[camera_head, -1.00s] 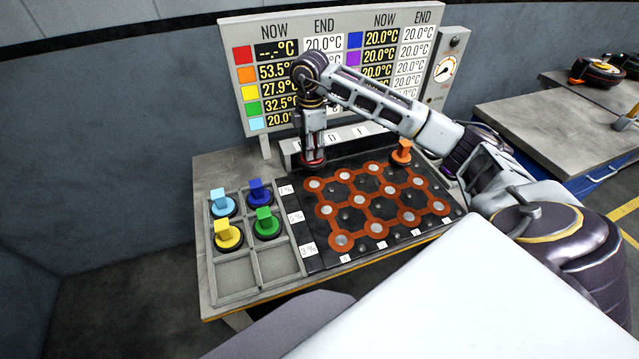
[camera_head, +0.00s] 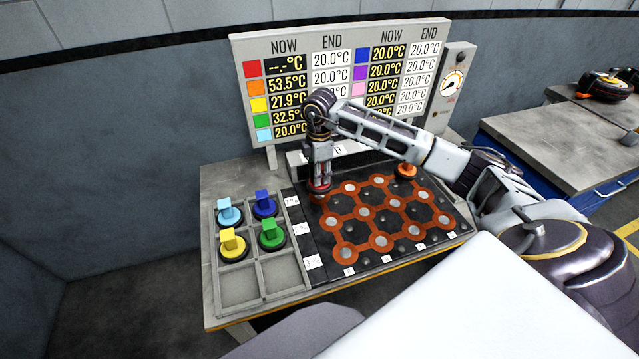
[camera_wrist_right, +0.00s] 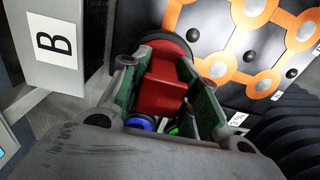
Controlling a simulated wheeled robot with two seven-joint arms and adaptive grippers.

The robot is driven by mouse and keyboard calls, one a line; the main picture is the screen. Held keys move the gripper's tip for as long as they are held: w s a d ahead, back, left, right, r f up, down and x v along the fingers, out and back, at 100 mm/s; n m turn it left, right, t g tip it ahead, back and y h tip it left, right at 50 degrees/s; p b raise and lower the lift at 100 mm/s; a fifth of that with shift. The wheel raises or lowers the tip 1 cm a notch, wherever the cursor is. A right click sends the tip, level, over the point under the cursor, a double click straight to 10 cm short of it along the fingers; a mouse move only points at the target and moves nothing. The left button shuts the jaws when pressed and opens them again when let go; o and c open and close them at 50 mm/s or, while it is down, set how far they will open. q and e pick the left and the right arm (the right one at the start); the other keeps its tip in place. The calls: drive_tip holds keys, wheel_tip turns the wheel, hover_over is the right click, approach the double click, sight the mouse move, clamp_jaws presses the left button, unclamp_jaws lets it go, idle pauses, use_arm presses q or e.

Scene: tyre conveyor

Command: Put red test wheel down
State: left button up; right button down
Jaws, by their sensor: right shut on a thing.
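My right gripper (camera_head: 319,186) is shut on the red test wheel (camera_wrist_right: 165,85), pointing down at the back left corner of the dark board (camera_head: 412,257). In the right wrist view the red grip block sits between the green-padded fingers (camera_wrist_right: 167,93), with the dark round wheel beyond it. In the head view only a little red shows, low at the fingertips, and the board's corner node there is covered. I cannot tell whether the wheel touches the board. The display panel (camera_head: 350,45) reads --.-°C beside red. My left gripper is not in view.
An orange wheel (camera_head: 405,171) stands at the board's back right. The grey rack (camera_head: 240,292) at left holds light blue, dark blue, yellow and green wheels; its front compartments are empty. The other board nodes are bare. The panel stands close behind.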

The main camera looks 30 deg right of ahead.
drive_tip(key=shift+f, duration=0.3)
drive_tip(key=shift+f, duration=1.9)
drive_tip(key=shift+f, duration=0.1)
drive_tip(key=c, duration=1.1)
unclamp_jaws()
drive_tip(key=shift+o, duration=0.2)
